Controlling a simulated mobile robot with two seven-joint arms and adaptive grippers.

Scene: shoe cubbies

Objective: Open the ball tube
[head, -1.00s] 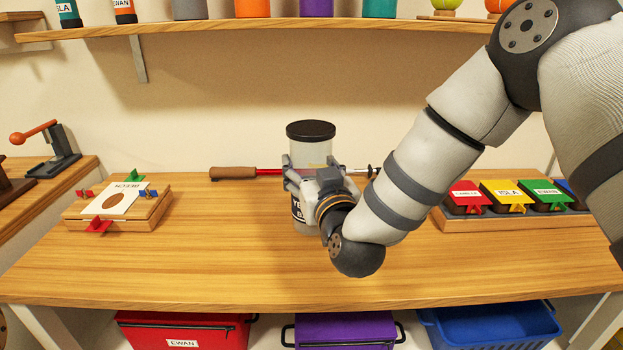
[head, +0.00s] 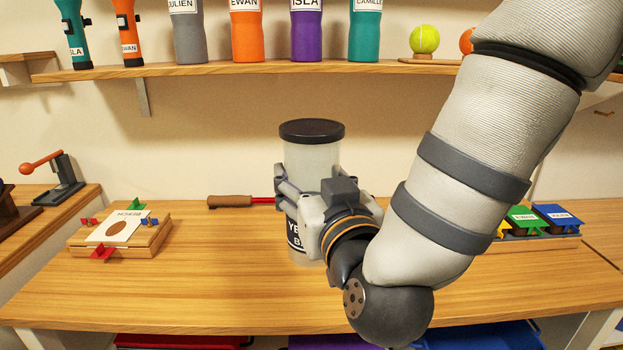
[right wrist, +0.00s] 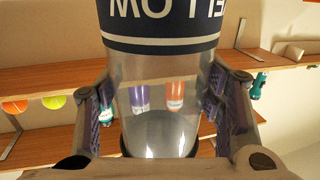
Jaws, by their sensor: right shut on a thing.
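The ball tube (head: 312,157) is a clear cylinder with a black lid (head: 312,131) on top and a dark label with light lettering. It stands upright over the middle of the workbench. The lid is on the tube. My right gripper (head: 303,193) is shut on the tube's body below the lid, one finger on each side. In the right wrist view, the tube (right wrist: 160,75) sits between the two fingers, its label at the top of the picture. The gripper and wrist hide part of the tube's lower right side. My left gripper is not in view.
The workbench (head: 180,290) is clear in front. A red rod with a brown handle (head: 230,201) lies behind the tube. A wooden box with clips (head: 120,232) is at left, colored-lid boxes (head: 525,220) at right. A shelf (head: 240,70) with bottles, flashlights and balls runs above.

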